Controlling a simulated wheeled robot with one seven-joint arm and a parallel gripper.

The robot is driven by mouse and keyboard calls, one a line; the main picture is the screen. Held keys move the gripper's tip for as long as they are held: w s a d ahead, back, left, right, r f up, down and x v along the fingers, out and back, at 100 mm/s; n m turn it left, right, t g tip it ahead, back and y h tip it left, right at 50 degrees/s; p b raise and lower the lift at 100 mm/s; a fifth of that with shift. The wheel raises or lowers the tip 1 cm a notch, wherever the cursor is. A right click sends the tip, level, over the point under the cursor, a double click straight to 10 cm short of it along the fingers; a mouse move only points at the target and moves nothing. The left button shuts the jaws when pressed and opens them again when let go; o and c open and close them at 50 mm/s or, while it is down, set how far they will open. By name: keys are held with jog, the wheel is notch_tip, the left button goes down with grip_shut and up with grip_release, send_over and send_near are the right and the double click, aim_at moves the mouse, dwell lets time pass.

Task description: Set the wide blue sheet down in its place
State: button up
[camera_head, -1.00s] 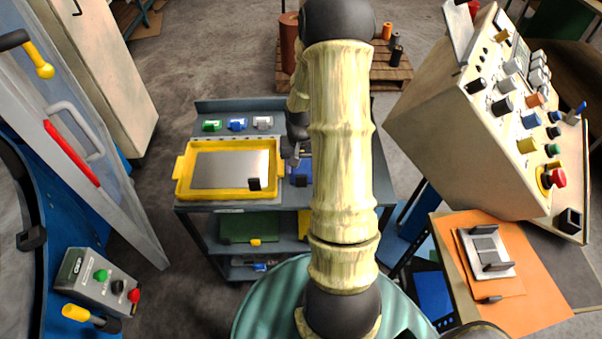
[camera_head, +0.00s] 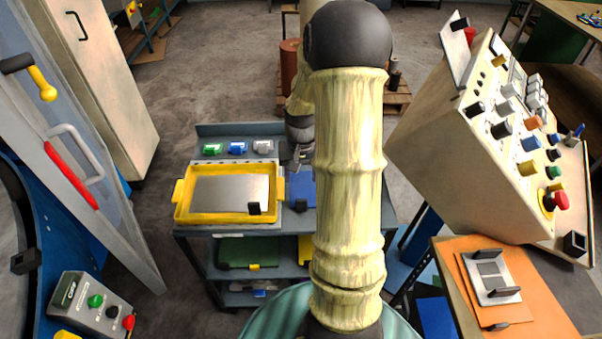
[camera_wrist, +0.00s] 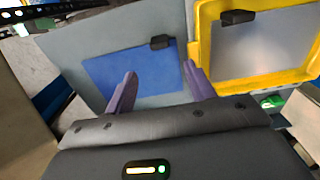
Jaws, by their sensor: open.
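The wide blue sheet (camera_wrist: 135,72) lies flat on a grey surface in the wrist view, beside the yellow-framed tray. A black clip (camera_wrist: 161,42) sits at its edge. In the head view part of the blue sheet (camera_head: 300,192) shows right of the tray, and my arm hides the rest. My gripper (camera_wrist: 160,70) is open, its two purple fingers apart with nothing held between them. The fingers overlap the sheet's near edge in the wrist view, apparently above it. In the head view my gripper (camera_head: 300,155) is just beyond the sheet, partly behind my arm.
The yellow tray (camera_head: 184,211) holds a grey metal plate (camera_head: 230,194) on the cart.

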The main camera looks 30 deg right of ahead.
jog(key=s+a+r+n+t, duration=0.1)
jog(key=s+a+r+n, duration=0.2)
jog(key=a, duration=0.6)
jog(key=s+a+r+n+t, duration=0.1)
jog(key=s+a+r+n, duration=0.2)
jog(key=s+a, duration=0.3)
jog(key=a+r, duration=0.1)
jog(key=a, duration=0.2)
jog(key=shift+s+r+t, duration=0.2)
jog(key=shift+s+t, duration=0.05)
jog(key=shift+t, duration=0.05)
jog(key=shift+a, duration=0.1)
